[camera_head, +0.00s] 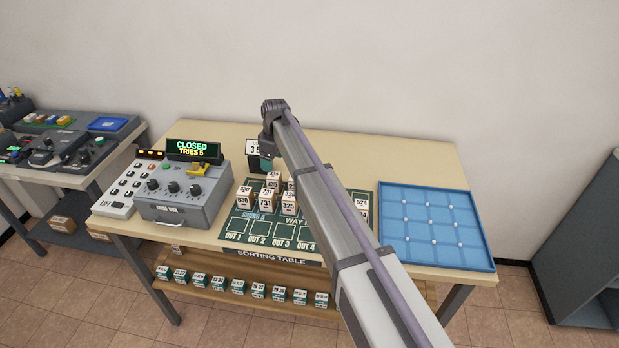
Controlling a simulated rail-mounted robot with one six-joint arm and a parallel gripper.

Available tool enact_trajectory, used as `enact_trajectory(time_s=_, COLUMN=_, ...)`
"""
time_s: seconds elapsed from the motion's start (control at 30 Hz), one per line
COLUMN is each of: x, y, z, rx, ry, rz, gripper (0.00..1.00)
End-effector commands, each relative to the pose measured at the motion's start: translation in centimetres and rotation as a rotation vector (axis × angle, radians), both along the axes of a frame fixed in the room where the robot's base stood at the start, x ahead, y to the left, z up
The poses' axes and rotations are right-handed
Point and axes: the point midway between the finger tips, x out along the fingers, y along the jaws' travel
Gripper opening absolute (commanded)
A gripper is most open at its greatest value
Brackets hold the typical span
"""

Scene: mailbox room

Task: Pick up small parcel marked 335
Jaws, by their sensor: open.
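A front parcel (289,203) reads about 325 or 335; the small print is unclear. Beside it stands a parcel (266,200) that seems to read 731, with another parcel (243,198) further left. A parcel (361,204) at the right, seeming to read 524, is partly behind my arm. I cannot tell which parcel is 335. My gripper (266,163) is open and points down above the back of the mat, apart from the front parcels. Its fingertips are hard to make out.
A dark sign (253,155) stands behind the mat, partly hidden by my gripper. A grey control box (183,205) with a CLOSED, TRIES 5 display (193,150) stands left. A blue tray (455,257) lies right. A lower shelf (213,296) holds several parcels. My arm crosses the table.

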Motion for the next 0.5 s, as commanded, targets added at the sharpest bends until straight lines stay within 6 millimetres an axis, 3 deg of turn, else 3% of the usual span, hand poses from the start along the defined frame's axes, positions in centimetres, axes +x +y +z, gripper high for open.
enact_trajectory(time_s=0.03, x=1.0, y=0.3, z=0.1, rx=0.006, ry=-0.010, rz=0.084, gripper=0.78)
enact_trajectory(time_s=0.1, x=0.6, y=0.3, z=0.2, rx=0.008, ry=-0.023, rz=0.176, gripper=0.78)
enact_trajectory(time_s=0.27, x=0.4, y=0.1, z=0.1, rx=0.006, ry=-0.031, rz=0.233, gripper=0.78)
enact_trajectory(time_s=0.37, x=0.5, y=0.2, z=-1.1, rx=0.006, ry=-0.030, rz=0.232, gripper=0.78)
enact_trajectory(time_s=0.5, x=0.5, y=0.4, z=-4.2, rx=0.006, ry=-0.030, rz=0.231, gripper=0.78)
